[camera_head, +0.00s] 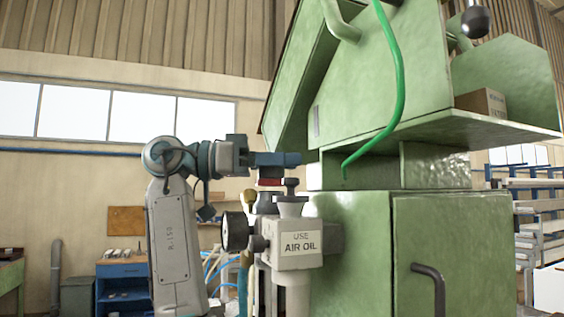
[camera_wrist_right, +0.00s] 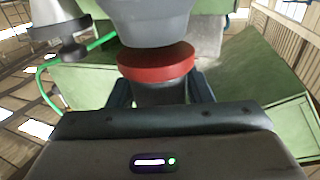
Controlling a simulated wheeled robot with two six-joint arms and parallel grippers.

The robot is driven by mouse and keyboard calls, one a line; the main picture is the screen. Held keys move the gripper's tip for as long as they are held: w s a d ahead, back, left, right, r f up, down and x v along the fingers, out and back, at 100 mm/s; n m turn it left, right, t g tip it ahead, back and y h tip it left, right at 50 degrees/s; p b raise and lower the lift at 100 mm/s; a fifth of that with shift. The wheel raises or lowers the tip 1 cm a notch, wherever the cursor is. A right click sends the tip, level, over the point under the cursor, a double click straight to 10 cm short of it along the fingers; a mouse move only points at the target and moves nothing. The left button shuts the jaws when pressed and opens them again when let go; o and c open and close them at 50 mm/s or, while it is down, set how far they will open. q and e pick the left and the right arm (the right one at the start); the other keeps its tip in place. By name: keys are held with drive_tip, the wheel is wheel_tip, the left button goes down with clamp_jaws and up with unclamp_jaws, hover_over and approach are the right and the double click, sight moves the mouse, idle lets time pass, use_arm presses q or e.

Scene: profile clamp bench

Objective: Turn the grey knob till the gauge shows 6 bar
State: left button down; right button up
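My right gripper (camera_head: 278,159) reaches in level over the top of the regulator unit, just above a red ring (camera_head: 270,182). In the right wrist view, the grey knob (camera_wrist_right: 159,92) stands between the two fingers, with the red ring (camera_wrist_right: 158,64) beyond it. The fingers flank the knob closely; I cannot tell whether they press on it. In the head view the fingers hide the knob. The dark round gauge (camera_head: 236,231) sits on the unit's left side, turned nearly edge-on, so its reading is hidden. My left gripper is not in view.
A green hose (camera_head: 400,90) hangs above right. A blue cabinet (camera_head: 122,270) stands at the back left.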

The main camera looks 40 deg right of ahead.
drive_tip(key=shift+o, duration=1.2)
drive_tip(key=shift+w+a, duration=0.1)
drive_tip(key=shift+a, duration=0.05)
drive_tip(key=b+v, duration=0.3)
drive_tip(key=v, duration=0.7)
drive_tip(key=shift+w+a, duration=0.15)
drive_tip(key=shift+w, duration=0.05)
drive_tip(key=shift+f, duration=0.1)
